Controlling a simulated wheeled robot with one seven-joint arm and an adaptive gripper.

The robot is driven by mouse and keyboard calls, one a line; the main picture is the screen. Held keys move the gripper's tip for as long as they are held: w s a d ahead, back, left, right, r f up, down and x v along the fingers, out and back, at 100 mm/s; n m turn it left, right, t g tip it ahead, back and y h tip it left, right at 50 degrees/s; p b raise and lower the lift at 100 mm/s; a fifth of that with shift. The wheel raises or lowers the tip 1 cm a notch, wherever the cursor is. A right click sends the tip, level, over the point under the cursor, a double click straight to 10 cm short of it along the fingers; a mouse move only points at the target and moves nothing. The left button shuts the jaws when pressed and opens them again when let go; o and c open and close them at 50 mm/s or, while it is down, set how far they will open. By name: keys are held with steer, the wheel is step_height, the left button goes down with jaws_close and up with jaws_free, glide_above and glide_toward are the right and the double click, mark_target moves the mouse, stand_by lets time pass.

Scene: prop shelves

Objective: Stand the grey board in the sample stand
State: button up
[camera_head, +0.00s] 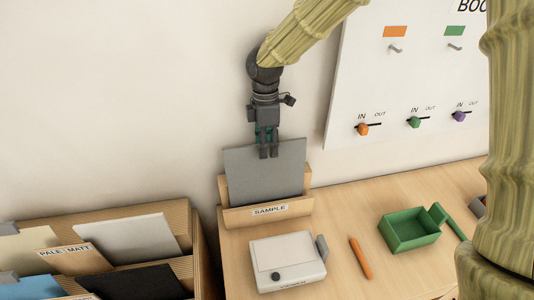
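The grey board (262,180) is upright, leaning slightly back, in the wooden sample stand (240,217), behind the front lip labelled "SAMPLE". The lip hides its lower edge. My gripper (268,152) points down at the middle of the board's top edge. Its dark fingertips overlap the upper part of the board in this view. I cannot tell whether the fingers are closed on the board or only beside it.
A white device (288,262), an orange stick (361,258) and an open green box (408,230) are on the wooden table (330,215). A divided wooden rack (180,215) of sample boards is at left. A white panel (365,85) with pegs and sliders is behind.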

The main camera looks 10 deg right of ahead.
steer(key=r, duration=0.8)
steer(key=shift+w, duration=0.35)
